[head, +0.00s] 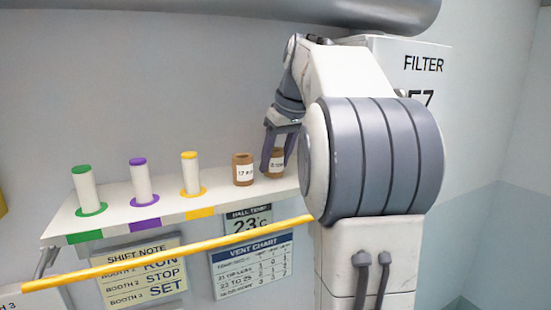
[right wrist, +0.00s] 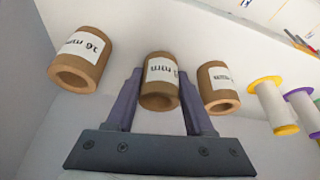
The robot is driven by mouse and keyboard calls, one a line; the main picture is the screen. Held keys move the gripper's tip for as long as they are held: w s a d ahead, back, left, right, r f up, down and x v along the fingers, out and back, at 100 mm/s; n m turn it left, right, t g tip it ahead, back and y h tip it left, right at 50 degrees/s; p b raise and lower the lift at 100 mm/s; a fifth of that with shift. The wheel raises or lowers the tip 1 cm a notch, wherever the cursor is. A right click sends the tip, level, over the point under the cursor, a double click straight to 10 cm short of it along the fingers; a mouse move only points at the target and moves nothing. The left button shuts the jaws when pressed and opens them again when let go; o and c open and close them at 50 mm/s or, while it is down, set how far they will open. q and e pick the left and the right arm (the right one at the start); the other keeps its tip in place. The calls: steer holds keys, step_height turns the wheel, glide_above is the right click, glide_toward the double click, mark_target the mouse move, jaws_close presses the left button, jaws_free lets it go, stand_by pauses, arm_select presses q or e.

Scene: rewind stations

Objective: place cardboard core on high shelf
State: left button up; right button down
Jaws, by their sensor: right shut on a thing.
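Three brown cardboard cores with white labels show in the right wrist view. My right gripper (head: 279,150) is shut on the middle core (right wrist: 160,84), which sits between its two purple fingers (right wrist: 158,100). In the head view this held core (head: 276,169) is upright at the right part of the high shelf (head: 119,203), partly covered by a finger; I cannot tell whether its base touches the shelf. A second core (head: 243,170) stands upright just left of it, apart. The third core (right wrist: 80,60) is hidden behind my arm in the head view. My left gripper is not in view.
White spools with green (head: 87,190), purple (head: 141,180) and yellow (head: 191,173) ends stand on the shelf to the left. A yellow bar (head: 170,256) crosses in front below the shelf. A grey pipe (head: 240,12) runs above, and a FILTER box (head: 425,75) is behind my arm.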

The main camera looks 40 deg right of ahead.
steer(key=shift+f, duration=0.15)
steer(key=shift+c, duration=1.4)
jaws_free()
steer(key=v, duration=1.2)
